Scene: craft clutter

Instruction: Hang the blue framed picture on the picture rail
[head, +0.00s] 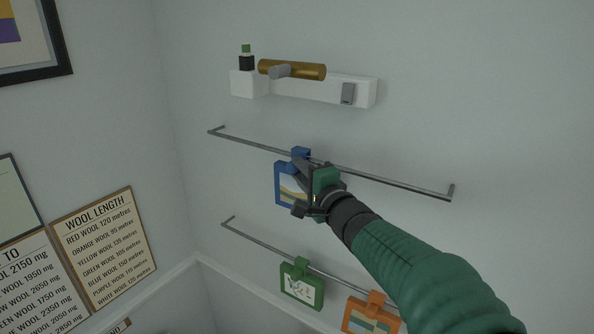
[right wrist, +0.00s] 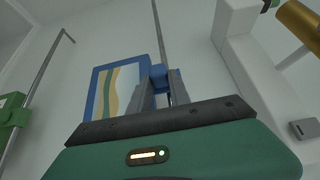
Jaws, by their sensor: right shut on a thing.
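The blue framed picture (head: 284,187) is at the upper metal rail (head: 390,180), left of its middle. Its blue top piece (head: 300,151) overlaps the rail; I cannot tell whether it hooks around it or is only in front. My right gripper (head: 304,168) is shut on the picture's upper part and covers its right side. In the right wrist view the picture (right wrist: 115,90) shows tan, white and green bands, and its blue top piece (right wrist: 158,76) sits between the fingers (right wrist: 161,90), against the rail (right wrist: 161,35). My left gripper is not in view.
A lower rail (head: 250,238) carries a green framed picture (head: 302,288) and an orange one (head: 370,318). Above the upper rail is a white wall shelf (head: 325,88) with a gold cylinder (head: 305,71). The upper rail is otherwise bare. Wool charts (head: 105,245) hang on the left wall.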

